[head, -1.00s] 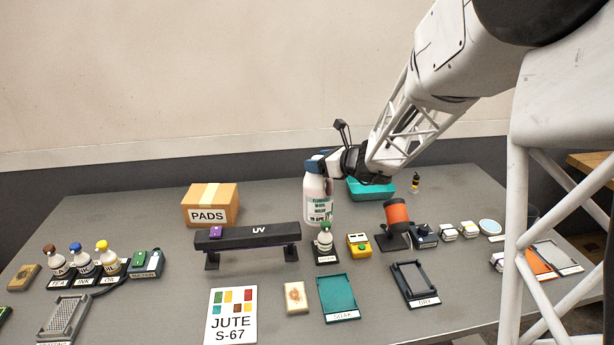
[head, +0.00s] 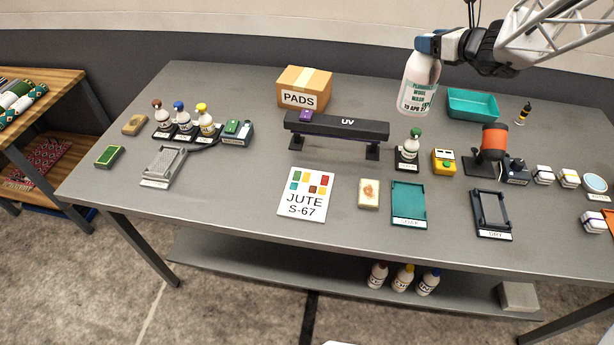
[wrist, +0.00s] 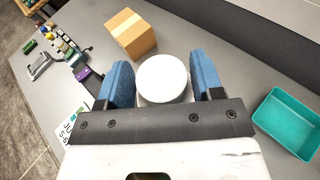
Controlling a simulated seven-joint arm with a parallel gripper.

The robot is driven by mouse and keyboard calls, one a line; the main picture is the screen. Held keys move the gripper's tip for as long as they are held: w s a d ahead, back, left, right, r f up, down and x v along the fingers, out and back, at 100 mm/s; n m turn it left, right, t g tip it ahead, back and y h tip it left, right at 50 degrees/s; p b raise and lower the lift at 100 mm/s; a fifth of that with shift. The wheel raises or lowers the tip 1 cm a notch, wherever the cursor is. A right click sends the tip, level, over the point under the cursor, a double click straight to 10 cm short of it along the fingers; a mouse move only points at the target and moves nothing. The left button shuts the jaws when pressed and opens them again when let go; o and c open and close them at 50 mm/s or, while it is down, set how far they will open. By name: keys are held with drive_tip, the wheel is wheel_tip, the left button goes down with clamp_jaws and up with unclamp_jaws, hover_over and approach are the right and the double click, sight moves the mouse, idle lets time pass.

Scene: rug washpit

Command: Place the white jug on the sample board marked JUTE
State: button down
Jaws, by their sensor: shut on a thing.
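The white jug (head: 419,84) has a printed label with green and dark lettering. It is held above the back right part of the table, upright or slightly tilted. My gripper (head: 428,45) is shut on its top. In the wrist view the jug's round white top (wrist: 163,79) sits between the two blue fingers of my gripper (wrist: 160,84). The sample board marked JUTE S-67 (head: 305,194) lies flat near the table's front edge, left of and nearer than the jug. It is white with coloured squares, and nothing stands on it. The wrist view shows part of it (wrist: 70,123).
The black UV bar (head: 337,126) stands on legs behind the board. The PADS box (head: 303,88) is at the back. A stained block (head: 368,194) and a teal tray (head: 408,205) lie right of the board. A small green-capped bottle (head: 409,150) stands below the jug.

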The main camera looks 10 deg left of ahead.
drive_tip(key=s+a+r+n+g+y, duration=0.1)
drive_tip(key=s+a+r, duration=0.1)
drive_tip(key=s+a, duration=0.55)
drive_tip(key=s+a+r+n+g+y, duration=0.1)
drive_tip(key=s+a, duration=0.3)
drive_tip(key=s, duration=0.7)
drive_tip(key=s+a+f+n+g+y, duration=0.1)
drive_tip(key=s+a+f, duration=0.15)
drive_tip(key=s, duration=0.85)
drive_tip(key=s+a+f+n+g, duration=0.15)
drive_tip(key=s+a, duration=0.25)
drive_tip(key=s, duration=0.8)
drive_tip(key=shift+w+d+f, duration=0.1)
drive_tip(key=shift+d+f, duration=0.05)
drive_tip(key=shift+f, duration=1.9)
drive_tip(key=w+a+f, duration=0.1)
drive_tip(key=w+a, duration=0.6)
drive_tip(key=w, duration=0.6)
drive_tip(key=shift+a+f, duration=0.15)
drive_tip(key=shift+a, duration=0.2)
drive_tip(key=shift+w, duration=0.15)
drive_tip(key=shift+w+a+f, duration=0.1)
drive_tip(key=shift+w+f, duration=0.05)
drive_tip(key=shift+f, duration=0.8)
drive_tip(key=shift+w+a+f, duration=0.1)
drive_tip(key=shift+w+f, duration=0.05)
drive_tip(key=shift+f, duration=0.85)
